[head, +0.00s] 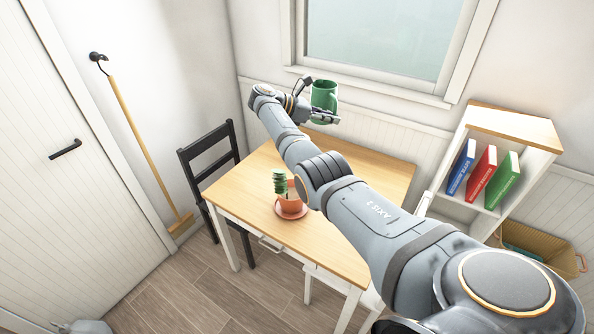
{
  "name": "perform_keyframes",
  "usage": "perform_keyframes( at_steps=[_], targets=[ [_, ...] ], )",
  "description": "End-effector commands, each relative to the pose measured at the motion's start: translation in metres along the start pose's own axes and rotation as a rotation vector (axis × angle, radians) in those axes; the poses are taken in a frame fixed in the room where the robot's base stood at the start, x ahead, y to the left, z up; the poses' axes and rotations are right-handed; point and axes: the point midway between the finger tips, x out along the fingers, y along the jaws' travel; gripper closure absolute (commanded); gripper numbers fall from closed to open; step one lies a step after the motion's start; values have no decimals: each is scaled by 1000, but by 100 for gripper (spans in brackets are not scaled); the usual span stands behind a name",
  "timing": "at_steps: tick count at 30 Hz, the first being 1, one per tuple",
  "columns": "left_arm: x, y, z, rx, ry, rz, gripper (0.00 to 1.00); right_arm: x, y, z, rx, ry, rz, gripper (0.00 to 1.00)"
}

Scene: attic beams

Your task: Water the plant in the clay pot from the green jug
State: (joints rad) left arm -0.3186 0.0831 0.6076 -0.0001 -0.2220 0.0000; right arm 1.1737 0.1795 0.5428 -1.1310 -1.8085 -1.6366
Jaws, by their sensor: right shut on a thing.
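The green jug (325,92) is held in my right gripper (317,101), up in front of the wall below the window. The jug looks about upright, with its handle to the right; its contents cannot be seen. The right gripper is shut on it, one finger showing at its upper left and one low at its front. The clay pot (293,199) with a green cactus-like plant (279,182) stands on a terracotta saucer (291,213) on the table. My right arm passes just right of the pot and hides part of it. My left gripper is not in view.
The wooden table (240,196) has bare top left of the pot. A black chair (213,160) stands at its left. A white shelf (520,133) with blue, red and green books is at the right, with a wicker basket (560,262) beside it.

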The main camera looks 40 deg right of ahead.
Motion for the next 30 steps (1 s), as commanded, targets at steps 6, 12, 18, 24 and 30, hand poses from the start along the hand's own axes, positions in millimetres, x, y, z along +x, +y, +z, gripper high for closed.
perform_keyframes(
  at_steps=[6, 12, 18, 24, 30],
  targets=[
    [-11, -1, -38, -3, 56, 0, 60, 27, -2, -36, -28, -4, 66, 100],
    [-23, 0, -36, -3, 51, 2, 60, 63, -14, -87, -74, -5, 183, 100],
    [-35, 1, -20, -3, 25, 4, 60, 92, -40, -131, -125, -3, 311, 100],
    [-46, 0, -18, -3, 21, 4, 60, 113, -76, -166, -180, -1, 446, 100],
    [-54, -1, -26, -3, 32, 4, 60, 122, -112, -189, -224, 1, 563, 100]
  ],
)
